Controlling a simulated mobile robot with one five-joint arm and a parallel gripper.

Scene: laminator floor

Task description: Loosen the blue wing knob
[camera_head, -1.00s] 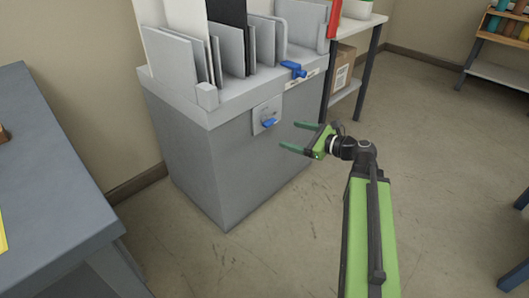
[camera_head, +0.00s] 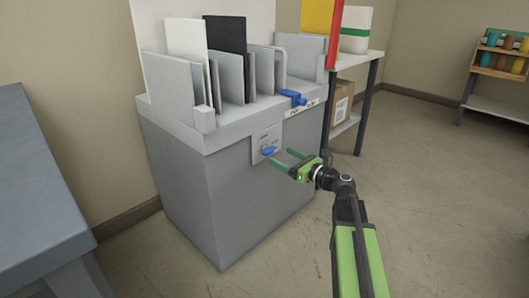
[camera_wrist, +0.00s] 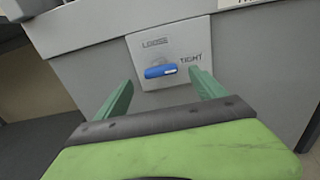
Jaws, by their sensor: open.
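The blue wing knob (camera_head: 269,151) sits on a light plate (camera_head: 265,142) on the front of the grey cabinet (camera_head: 230,195). In the wrist view the knob (camera_wrist: 160,71) lies about level, its right end toward the word TIGHT; LOOSE is printed above it. My gripper (camera_head: 283,158) is open in front of the knob. In the wrist view its green fingers (camera_wrist: 162,88) stand apart to the left and right of the knob, short of it, with nothing between them that they touch.
A second blue part (camera_head: 292,97) sits on the cabinet's top edge, above and right of the knob. Upright panels (camera_head: 227,60) stand on top. A grey table (camera_head: 40,190) is at left, a shelf with a cardboard box (camera_head: 341,105) at right. The floor at right is clear.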

